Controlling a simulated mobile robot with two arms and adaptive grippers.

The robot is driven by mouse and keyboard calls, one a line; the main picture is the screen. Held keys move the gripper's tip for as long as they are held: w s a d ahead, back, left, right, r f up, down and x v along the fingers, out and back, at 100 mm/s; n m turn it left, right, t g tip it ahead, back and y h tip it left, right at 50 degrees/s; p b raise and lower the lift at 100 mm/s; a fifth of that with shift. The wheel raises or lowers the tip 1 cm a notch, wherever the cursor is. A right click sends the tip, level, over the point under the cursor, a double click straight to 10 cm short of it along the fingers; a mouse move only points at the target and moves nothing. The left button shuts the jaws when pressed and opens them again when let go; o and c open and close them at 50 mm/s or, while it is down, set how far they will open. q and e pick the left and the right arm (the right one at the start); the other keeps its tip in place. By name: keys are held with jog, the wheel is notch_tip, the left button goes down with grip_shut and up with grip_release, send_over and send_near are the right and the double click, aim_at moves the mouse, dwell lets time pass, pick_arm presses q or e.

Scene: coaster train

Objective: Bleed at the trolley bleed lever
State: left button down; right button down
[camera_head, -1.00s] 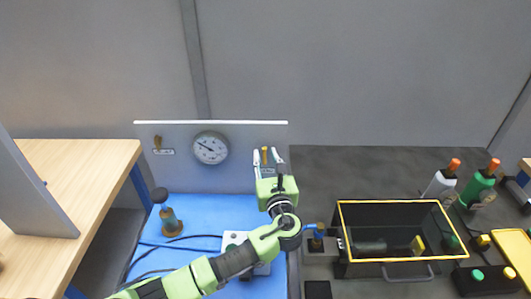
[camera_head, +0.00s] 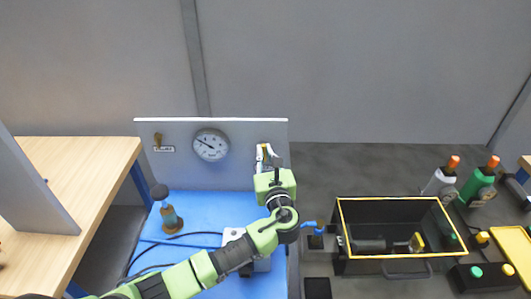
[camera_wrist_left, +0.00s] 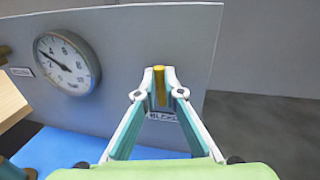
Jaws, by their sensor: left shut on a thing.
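The bleed lever, a small yellow upright lever (camera_wrist_left: 160,86), stands on the grey gauge panel (camera_head: 230,175), above a small label that seems to read "BLEED". My left gripper (camera_head: 265,152) is at the panel's right part. In the left wrist view its fingertips (camera_wrist_left: 161,76) are shut on the lever, one on each side. In the head view the fingers mostly hide the lever. The round white gauge (camera_head: 211,145) is left of the gripper, its needle pointing to the upper left. My right gripper is not in view.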

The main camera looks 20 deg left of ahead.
aim_at(251, 157)
pick_arm(q)
jog(key=a+n, duration=0.1)
jog(key=n, duration=0.1)
jog(key=a+n+h, duration=0.1)
jog(key=n, duration=0.2)
jog(key=s+f+n, duration=0.1)
jog(key=n, duration=0.1)
jog(key=shift+a+f+n+g, duration=0.1)
jog(key=shift+a+n+g, duration=0.2)
jog(key=shift+a+g, duration=0.1)
jog(key=n, duration=0.1)
jog(key=f+n, duration=0.1)
jog(key=a+n+h, duration=0.1)
jog(key=shift+s+f+n+b, duration=0.1)
jog(key=shift+f+n+b, duration=0.15)
jog(key=shift+n+b, duration=0.15)
jog(key=n, duration=0.1)
jog(key=f+n+h+b, duration=0.1)
jog(key=n, duration=0.1)
jog(key=shift+a, duration=0.2)
jog(key=shift+f+n+h, duration=0.25)
jog(key=shift+n+h, duration=0.05)
jog(key=shift+n, duration=0.1)
jog(key=c, duration=2.2)
grip_release()
jog(key=shift+o, duration=0.2)
